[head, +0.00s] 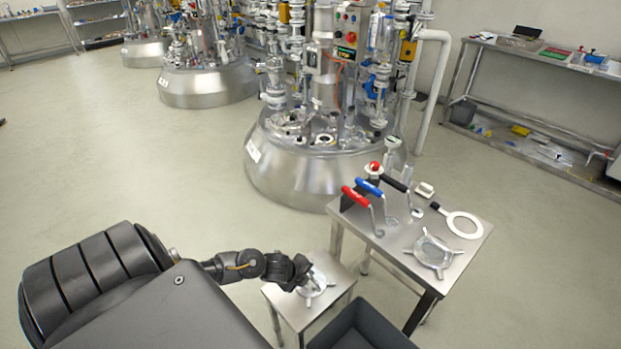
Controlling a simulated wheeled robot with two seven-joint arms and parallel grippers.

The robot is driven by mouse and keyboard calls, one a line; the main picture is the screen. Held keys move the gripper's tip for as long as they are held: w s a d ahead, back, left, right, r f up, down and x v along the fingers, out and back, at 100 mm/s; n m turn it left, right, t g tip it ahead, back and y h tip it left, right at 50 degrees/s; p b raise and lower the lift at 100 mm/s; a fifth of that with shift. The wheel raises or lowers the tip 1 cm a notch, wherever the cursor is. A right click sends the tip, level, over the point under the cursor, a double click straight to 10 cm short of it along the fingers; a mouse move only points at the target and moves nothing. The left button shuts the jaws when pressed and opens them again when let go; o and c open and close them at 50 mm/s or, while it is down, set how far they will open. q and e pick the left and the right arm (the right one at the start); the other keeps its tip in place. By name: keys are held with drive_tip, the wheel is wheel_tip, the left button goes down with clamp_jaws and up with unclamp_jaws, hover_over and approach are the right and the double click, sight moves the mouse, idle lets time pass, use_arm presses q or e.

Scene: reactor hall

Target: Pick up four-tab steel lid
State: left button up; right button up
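A round steel lid with tabs (317,289) lies on the small low steel table, partly hidden by my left gripper. My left gripper (306,284) is at the lid's left and upper side, reaching down over it. The fingers are dark and small here, so I cannot tell whether they are open or shut, or whether they touch the lid. A similar four-tab steel lid (432,252) lies flat on the taller steel table to the right. My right gripper is not in view.
The small table (283,302) stands left of the taller table (385,238), which holds red, blue and black handled tools (368,190) and a white ring (463,224). A dark open bin (362,330) is at the front. A steel reactor (290,172) stands behind. Floor at left is clear.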

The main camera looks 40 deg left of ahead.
use_arm(q)
drive_tip(key=shift+x, duration=0.95)
clamp_jaws()
drive_tip(key=shift+r, duration=0.1)
